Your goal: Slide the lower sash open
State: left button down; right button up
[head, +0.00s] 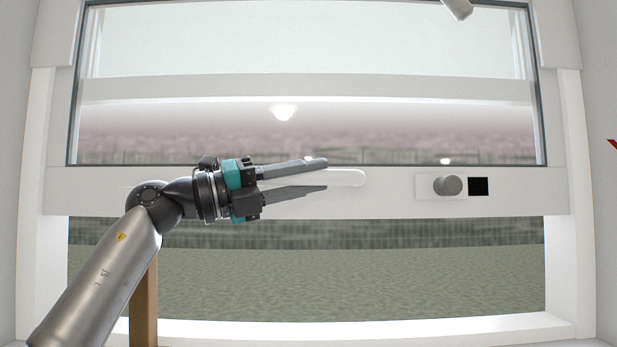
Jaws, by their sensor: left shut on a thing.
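The lower sash is a white-framed glass pane with a wide white bottom rail (400,205). A gap shows between this rail and the white sill (350,333), with green ground visible through it. A white rounded handle (348,178) sits on the rail near its middle. My left gripper (322,175) reaches in from the left, one finger above and one below the handle, and is shut on it. The fingers hide the handle's left part. A grey round knob (447,186) on a white plate is on the rail to the right. My right gripper is not in view.
A small black square (478,186) is beside the knob. White jambs (583,200) bound the window on both sides. A brown wooden post (144,305) stands at lower left, partly behind my arm. A grey cylindrical end (458,8) shows at the top right.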

aim_at(307, 136)
pick_arm(q)
jog(key=shift+r, duration=0.1)
dwell(0.8)
notch_tip(307, 136, up, 6)
jog(key=p, duration=0.5)
jog(key=shift+a+r+p, duration=0.1)
jog(key=shift+r+p, duration=0.05)
jog(key=shift+p, duration=0.2)
jog(key=c, duration=0.7)
grip_release()
jog(key=shift+f, duration=0.2)
jog(key=shift+o, duration=0.2)
